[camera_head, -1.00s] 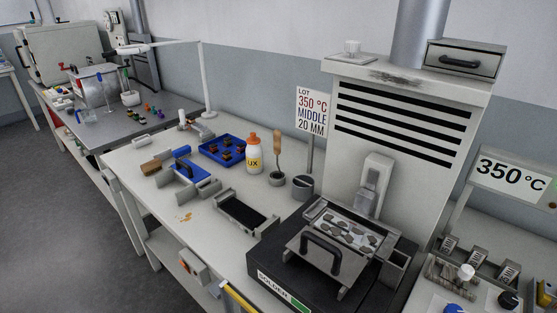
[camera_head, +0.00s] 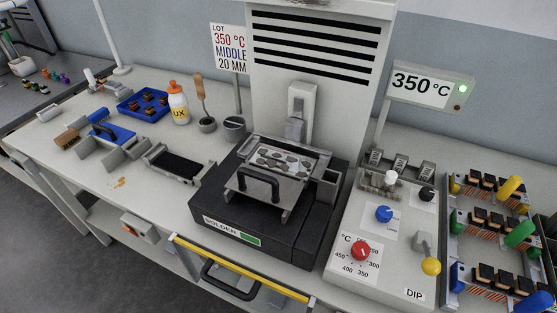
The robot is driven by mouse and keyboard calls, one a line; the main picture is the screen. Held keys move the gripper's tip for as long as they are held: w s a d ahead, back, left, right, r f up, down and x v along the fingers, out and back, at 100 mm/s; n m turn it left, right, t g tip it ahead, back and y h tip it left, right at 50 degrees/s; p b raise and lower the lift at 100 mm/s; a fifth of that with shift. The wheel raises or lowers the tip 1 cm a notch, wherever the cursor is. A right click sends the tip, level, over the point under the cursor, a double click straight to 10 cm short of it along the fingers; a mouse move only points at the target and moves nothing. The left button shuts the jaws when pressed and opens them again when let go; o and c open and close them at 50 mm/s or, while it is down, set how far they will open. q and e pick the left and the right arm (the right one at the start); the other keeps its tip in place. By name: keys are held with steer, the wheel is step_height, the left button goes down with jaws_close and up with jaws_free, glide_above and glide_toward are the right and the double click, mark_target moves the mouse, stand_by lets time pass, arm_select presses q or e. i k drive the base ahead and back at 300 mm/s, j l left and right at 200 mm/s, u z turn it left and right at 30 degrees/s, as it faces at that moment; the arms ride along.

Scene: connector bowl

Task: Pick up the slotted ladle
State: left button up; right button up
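A tool with a wooden handle (camera_head: 199,88) stands upright in a small round grey holder (camera_head: 207,125), left of the solder pot. Its lower end is hidden in the holder, so I cannot tell whether it is the slotted ladle. No other ladle shows clearly. The black solder pot (camera_head: 226,209) has a silvery bath with grey flakes on top (camera_head: 285,160). A grey plate with a dark handle (camera_head: 262,185) stands at its front. Neither of my grippers is in view.
A grey cup (camera_head: 234,128) and a flux bottle (camera_head: 178,105) stand near the holder. A blue tray (camera_head: 142,104) and a grey tray with a dark floor (camera_head: 180,167) lie left. A control box (camera_head: 385,240) and coil racks stand right. A yellow-edged drawer (camera_head: 240,272) is below.

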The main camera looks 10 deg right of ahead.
mark_target(197, 79)
steer(key=i+j+z, duration=0.2)
steer(key=j+z, duration=0.8)
steer(key=j, duration=0.2)
steer(key=j+z, duration=0.5)
steer(key=j, duration=0.15)
steer(key=k+j+z, duration=0.15)
steer(key=j+z, duration=0.35)
steer(key=k+j+z, duration=0.25)
steer(key=j+z, duration=0.2)
steer(key=j, duration=0.2)
